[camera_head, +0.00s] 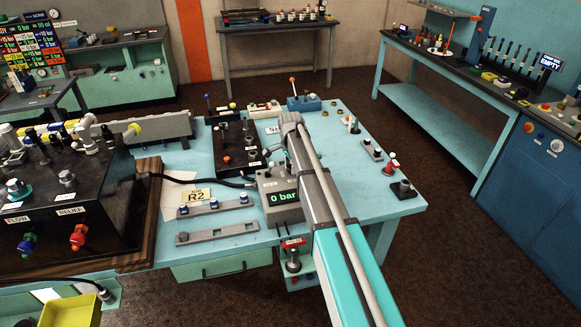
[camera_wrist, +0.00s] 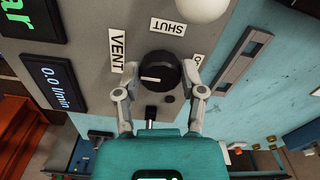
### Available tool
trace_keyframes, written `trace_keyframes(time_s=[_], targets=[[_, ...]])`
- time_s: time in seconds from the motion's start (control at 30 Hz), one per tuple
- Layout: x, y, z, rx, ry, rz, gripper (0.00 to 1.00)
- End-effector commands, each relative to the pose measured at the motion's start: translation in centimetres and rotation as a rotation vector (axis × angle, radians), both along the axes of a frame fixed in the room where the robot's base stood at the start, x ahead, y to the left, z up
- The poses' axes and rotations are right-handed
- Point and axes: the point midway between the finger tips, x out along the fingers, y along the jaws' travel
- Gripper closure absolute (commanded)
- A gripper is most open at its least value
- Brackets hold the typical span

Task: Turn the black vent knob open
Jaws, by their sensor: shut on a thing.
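The black vent knob (camera_wrist: 161,70) sits on a grey panel in the wrist view. Its white pointer line points left, toward the side with the VENT label (camera_wrist: 118,53). The SHUT label (camera_wrist: 168,26) is above the knob. My gripper (camera_wrist: 160,76) has one finger on each side of the knob and is shut on it. In the head view, my arm reaches over the bench and hides the knob and fingertips. The grey box (camera_head: 283,178) beside my arm reads 0 bar in green.
A 0.0 l/min display (camera_wrist: 54,83) is left of the knob. A pale round part (camera_wrist: 202,8) stands above it. The teal bench (camera_head: 228,228) carries hose fittings, grey rails and an R2 card (camera_head: 196,196). A black unit (camera_head: 70,205) with FLOW and RELIEF knobs stands left.

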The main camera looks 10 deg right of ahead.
Motion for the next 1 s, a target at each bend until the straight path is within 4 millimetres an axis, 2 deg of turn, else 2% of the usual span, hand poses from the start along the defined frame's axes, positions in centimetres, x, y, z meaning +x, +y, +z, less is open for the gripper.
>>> trace_keyframes(time_s=[0.23,0.27,0.43,1.0], targets=[[0.02,0.03,0.00,0.001,-0.001,-0.002,0.95],[0.02,0.03,0.00,0.001,-0.001,-0.002,0.44],[0.02,0.02,0.00,0.001,0.000,-0.001,0.13],[0.00,0.01,0.00,0.001,0.000,0.020,0.13]])
